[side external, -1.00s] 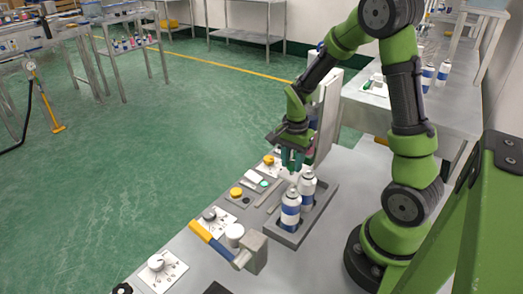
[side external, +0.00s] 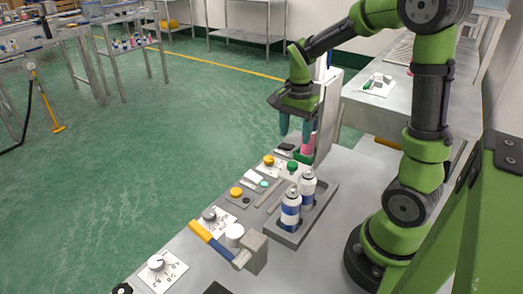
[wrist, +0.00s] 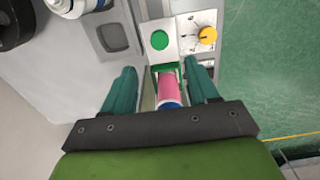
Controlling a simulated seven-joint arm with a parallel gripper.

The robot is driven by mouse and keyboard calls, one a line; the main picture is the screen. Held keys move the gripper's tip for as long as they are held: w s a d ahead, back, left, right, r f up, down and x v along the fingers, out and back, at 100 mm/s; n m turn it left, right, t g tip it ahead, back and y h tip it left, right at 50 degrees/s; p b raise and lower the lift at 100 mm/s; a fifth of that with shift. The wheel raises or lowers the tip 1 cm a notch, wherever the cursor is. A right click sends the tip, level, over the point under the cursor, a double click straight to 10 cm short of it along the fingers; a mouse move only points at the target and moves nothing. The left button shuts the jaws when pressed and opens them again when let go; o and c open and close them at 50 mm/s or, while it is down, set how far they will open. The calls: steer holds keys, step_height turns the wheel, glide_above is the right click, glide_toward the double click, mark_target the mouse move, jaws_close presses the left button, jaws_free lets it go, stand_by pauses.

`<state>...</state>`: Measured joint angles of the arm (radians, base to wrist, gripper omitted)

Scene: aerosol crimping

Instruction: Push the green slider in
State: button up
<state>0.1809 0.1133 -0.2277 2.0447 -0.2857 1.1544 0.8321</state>
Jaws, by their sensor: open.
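My gripper (side external: 297,132) is open, with its two teal fingers pointing down above the far end of the bench. In the wrist view, the fingers (wrist: 163,68) are spread on either side of a pink can (wrist: 168,86) with a blue end, not closed on it. The pink can (side external: 309,142) also shows behind the fingers in the side view. A green part, apparently the slider (wrist: 165,68), lies at the edge of the can's slot, beside a white plate with a round green button (wrist: 159,40). The green part (side external: 302,157) is small in the side view, and how far in it sits is unclear.
A grey tray (side external: 290,237) holds two white and blue spray cans (side external: 291,207) in front of my gripper. A yellow knob (wrist: 207,35) sits beside the green button. A lever with a yellow handle (side external: 208,240) stands nearer. A tall white panel (side external: 328,115) rises behind.

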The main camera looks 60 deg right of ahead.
step_height(320, 180, up, 7)
stand_by(0.3)
steer(key=s+a+r+n+t+y, duration=0.1)
steer(key=s+a+n+t, duration=0.2)
steer(key=a+n, duration=0.4)
steer(key=s+a+r+n+t+y, duration=0.1)
steer(key=s+a+r+n+t, duration=0.1)
steer(key=s+a+n+t, duration=0.2)
steer(key=a+n, duration=0.3)
steer(key=a, duration=0.2)
steer(key=shift+s+a, duration=0.15)
steer(key=shift+s, duration=0.1)
